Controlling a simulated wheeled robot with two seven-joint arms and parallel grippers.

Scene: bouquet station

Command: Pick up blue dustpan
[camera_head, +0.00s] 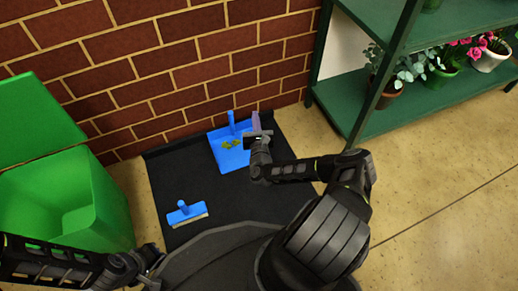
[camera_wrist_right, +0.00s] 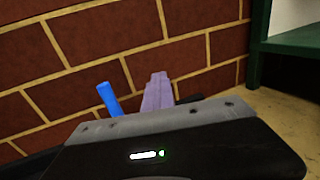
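The blue dustpan (camera_head: 228,158) lies on the black mat by the brick wall, its handle (camera_head: 232,121) standing up at the back. Small yellow-green bits (camera_head: 231,144) lie in its pan. My right gripper (camera_head: 256,122) is over the pan's right side, right of the handle and apart from it. In the right wrist view, the blue handle (camera_wrist_right: 109,98) stands left of the lavender fingers (camera_wrist_right: 158,92); the gripper housing hides the pan. Whether these fingers are open is unclear. My left gripper (camera_head: 150,268) is low at the left, its fingers unclear.
A blue brush (camera_head: 186,212) lies on the black mat (camera_head: 168,178). A green bin (camera_head: 95,205) with a raised lid stands at left. A green shelf (camera_head: 420,95) with potted flowers stands at right. The brick wall closes off the back.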

